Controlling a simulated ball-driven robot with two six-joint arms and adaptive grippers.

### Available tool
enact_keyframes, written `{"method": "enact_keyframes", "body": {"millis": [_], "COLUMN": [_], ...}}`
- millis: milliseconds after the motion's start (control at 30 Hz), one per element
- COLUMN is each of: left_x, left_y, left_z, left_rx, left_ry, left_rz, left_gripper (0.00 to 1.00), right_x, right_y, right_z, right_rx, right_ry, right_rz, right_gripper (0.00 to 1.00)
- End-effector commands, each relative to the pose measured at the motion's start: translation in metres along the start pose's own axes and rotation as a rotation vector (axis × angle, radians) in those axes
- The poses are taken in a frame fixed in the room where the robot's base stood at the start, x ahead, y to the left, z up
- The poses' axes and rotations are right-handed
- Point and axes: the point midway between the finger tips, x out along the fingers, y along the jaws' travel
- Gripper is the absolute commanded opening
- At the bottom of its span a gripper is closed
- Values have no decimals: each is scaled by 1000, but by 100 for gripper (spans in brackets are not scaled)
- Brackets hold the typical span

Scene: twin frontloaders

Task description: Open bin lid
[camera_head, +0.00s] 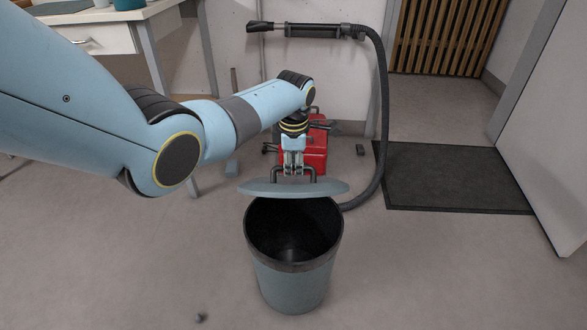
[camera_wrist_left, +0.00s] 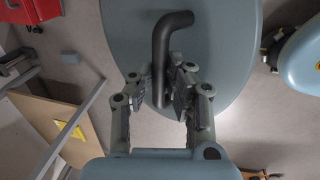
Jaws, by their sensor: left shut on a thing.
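The grey-blue bin (camera_head: 293,283) stands upright on the floor, its dark round mouth uncovered toward me. The bin lid (camera_head: 322,188) is a grey-blue disc above the bin's far rim, seen nearly edge-on. Whether it touches the rim is hard to tell. My left gripper (camera_head: 293,171) is shut on the lid's dark handle and holds it from above. The left wrist view shows the handle (camera_wrist_left: 163,45) between the two fingers (camera_wrist_left: 165,90), with the lid (camera_wrist_left: 225,65) filling the middle. My right gripper is not in view.
A red vacuum cleaner (camera_head: 317,150) stands behind the bin, with its dark hose (camera_head: 383,110) curving down to the floor on the right. A dark mat (camera_head: 450,178) lies before an open white door (camera_head: 550,130). A white desk (camera_head: 95,40) is at upper left.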

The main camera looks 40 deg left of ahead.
Motion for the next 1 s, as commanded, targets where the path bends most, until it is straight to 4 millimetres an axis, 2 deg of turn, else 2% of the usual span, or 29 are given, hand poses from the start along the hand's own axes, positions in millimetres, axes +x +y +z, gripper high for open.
{"method": "enact_keyframes", "body": {"millis": [167,433,833,1000], "left_x": [-3,-16,-19,-22], "left_y": [6,33,39,56], "left_z": [1,1,1,1], "left_rx": [-1,-1,0,-2], "left_ry": [-3,-3,-3,-2], "left_rz": [1,2,2,3], "left_gripper": [2,2,2,3], "right_x": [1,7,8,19], "right_y": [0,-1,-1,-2], "right_z": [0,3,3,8], "right_rx": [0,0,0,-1], "right_ry": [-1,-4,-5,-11], "right_rz": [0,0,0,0], "right_gripper": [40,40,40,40]}}
